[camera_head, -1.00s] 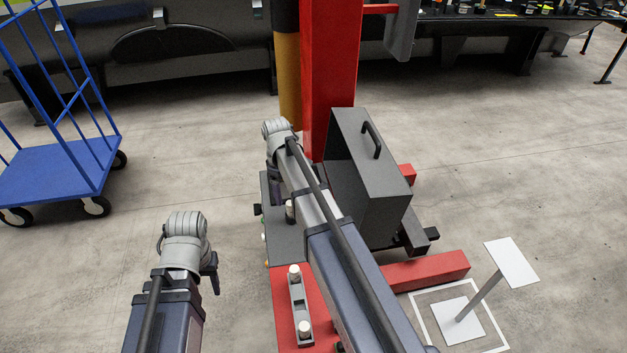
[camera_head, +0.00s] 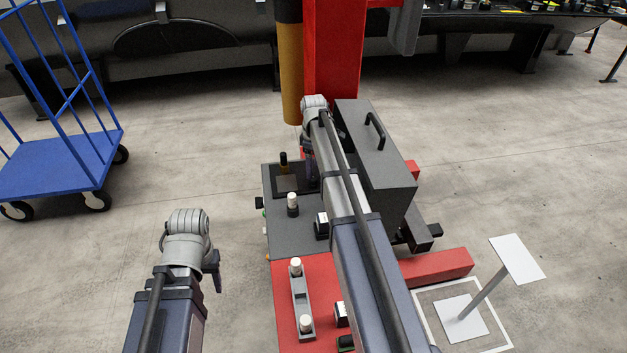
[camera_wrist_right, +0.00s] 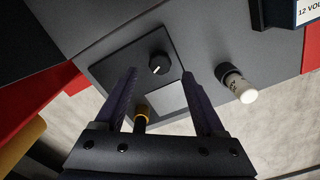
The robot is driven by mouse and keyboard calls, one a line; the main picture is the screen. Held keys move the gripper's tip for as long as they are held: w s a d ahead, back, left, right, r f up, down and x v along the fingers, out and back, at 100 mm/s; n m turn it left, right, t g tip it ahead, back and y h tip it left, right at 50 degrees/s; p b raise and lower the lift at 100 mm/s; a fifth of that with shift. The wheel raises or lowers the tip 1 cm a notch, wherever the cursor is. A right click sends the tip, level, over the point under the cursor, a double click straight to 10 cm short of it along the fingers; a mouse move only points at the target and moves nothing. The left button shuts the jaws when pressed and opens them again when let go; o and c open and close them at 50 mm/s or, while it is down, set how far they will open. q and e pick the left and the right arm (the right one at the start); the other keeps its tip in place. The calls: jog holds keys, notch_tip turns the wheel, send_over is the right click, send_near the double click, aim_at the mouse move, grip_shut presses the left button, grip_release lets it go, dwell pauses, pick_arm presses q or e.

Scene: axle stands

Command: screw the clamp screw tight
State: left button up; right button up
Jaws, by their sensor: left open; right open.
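A round black knob (camera_wrist_right: 158,63) with a white mark sits on a dark plate (camera_wrist_right: 115,72) of the grey box; it may be the clamp screw, but I cannot tell for sure. My right gripper (camera_wrist_right: 160,78) is open, its two fingers either side of the knob in the picture, with nothing held; contact does not show. In the head view my right gripper (camera_head: 307,165) points down over the box (camera_head: 290,238), and the knob is hidden there. My left gripper (camera_head: 214,272) hangs empty over the floor at the left, its fingers mostly hidden.
A black-and-yellow post (camera_head: 283,163) and a white-capped cylinder (camera_head: 292,204) stand on the box near my right gripper. A tall dark case (camera_head: 385,165) stands close to its right, the red column (camera_head: 332,60) behind. A blue trolley (camera_head: 60,165) is far left.

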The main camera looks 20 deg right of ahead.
aim_at(314, 181)
notch_tip(314, 181, down, 5)
jog(key=b, duration=0.3)
jog(key=shift+r+b, duration=0.2)
jog(key=shift+b, duration=0.1)
grip_shut()
